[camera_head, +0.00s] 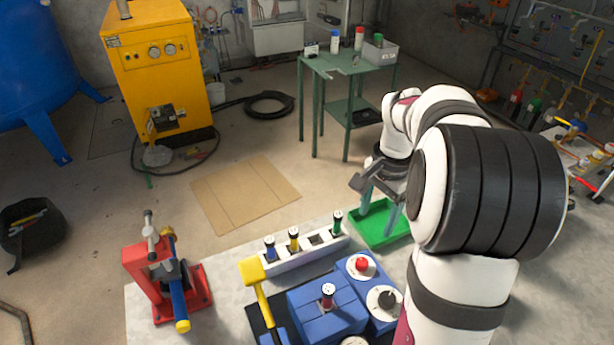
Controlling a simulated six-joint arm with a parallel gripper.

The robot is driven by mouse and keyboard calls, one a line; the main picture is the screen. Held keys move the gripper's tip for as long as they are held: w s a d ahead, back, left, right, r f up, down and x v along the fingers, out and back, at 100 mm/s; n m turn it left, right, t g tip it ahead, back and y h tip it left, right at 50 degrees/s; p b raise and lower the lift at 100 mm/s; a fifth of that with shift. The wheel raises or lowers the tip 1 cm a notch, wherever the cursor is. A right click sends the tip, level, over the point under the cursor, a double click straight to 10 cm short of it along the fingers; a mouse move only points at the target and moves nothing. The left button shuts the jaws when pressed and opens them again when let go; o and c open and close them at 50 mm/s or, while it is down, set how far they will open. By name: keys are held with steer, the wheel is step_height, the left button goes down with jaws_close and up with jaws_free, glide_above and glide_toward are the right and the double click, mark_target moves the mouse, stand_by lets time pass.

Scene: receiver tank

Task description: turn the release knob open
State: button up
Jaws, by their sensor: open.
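A blue block unit stands on the light table. It carries a red knob (361,264) on a white round plate and a black knob (386,299) on another white plate. I cannot tell from the picture which of these is the release knob, or how far either is turned. My gripper (379,207) is open, with its two fingers apart over the green tray (372,234). It is behind both knobs and apart from them. Nothing shows between the fingers. My arm hides part of the table on the right.
A white rack (304,254) holds several coloured-capped cylinders. A blue block (327,309) with a red-capped cylinder stands in front. A yellow-headed hammer-like tool (258,286) lies left of it. A red clamp stand (165,275) is at the table's left edge. Bare table shows between them.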

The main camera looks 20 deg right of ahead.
mark_target(364, 261)
steer(key=f, duration=1.5)
steer(key=shift+w+a+f, duration=0.1)
steer(key=shift+w+f, duration=0.15)
steer(key=shift+f, duration=0.15)
jaws_close()
